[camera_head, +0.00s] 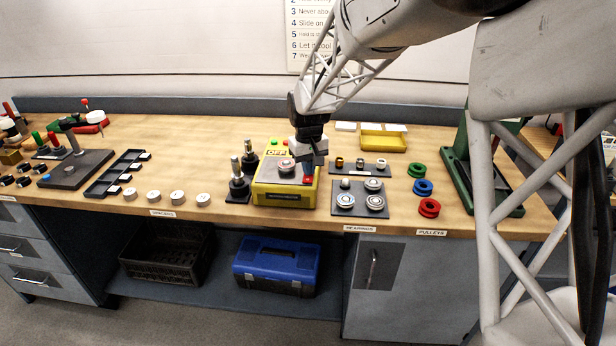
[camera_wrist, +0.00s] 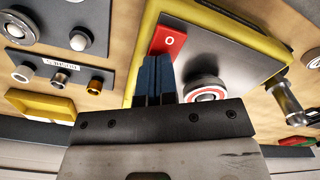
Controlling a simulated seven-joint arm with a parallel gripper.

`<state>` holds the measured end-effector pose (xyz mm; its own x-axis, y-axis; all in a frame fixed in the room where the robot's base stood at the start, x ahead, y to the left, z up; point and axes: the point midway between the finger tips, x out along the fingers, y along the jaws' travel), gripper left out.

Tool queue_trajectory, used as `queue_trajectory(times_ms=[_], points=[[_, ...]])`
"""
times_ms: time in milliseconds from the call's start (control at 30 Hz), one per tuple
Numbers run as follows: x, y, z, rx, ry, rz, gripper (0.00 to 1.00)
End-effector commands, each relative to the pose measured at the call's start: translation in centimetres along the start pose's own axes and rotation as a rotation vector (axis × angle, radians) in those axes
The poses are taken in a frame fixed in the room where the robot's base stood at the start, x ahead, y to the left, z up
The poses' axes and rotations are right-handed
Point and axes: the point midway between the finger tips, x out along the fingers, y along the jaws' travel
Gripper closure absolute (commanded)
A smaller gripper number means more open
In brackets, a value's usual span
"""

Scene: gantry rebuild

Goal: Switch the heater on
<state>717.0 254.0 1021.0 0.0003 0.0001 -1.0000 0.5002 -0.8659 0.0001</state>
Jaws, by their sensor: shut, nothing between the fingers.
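The heater is a yellow box with a grey top (camera_head: 285,197) in the middle of the bench. A round metal piece with a reddish ring (camera_wrist: 206,90) sits on the heater's top. My gripper (camera_head: 308,168) is shut and empty, with blue fingertips pointing down by the switch. In the wrist view the fingertips (camera_wrist: 154,66) overlap the switch's near end; I cannot tell whether they touch.
Left of the heater stand dark posts with metal tops (camera_head: 238,180). Right of it is a dark tray of bearings (camera_head: 335,203), then green, blue and red pulleys (camera_head: 423,187). A yellow tray (camera_head: 383,142) lies behind. A green press (camera_head: 462,165) stands farther right.

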Motion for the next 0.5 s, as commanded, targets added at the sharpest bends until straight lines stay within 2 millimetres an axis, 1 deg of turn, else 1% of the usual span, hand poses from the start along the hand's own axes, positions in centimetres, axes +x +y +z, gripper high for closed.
queue_trajectory(times_ms=[233,500], points=[[0.33,-0.01,0.03,0.000,-0.001,0.000,1.00],[-0.15,-0.01,0.01,0.000,0.000,0.000,1.00]])
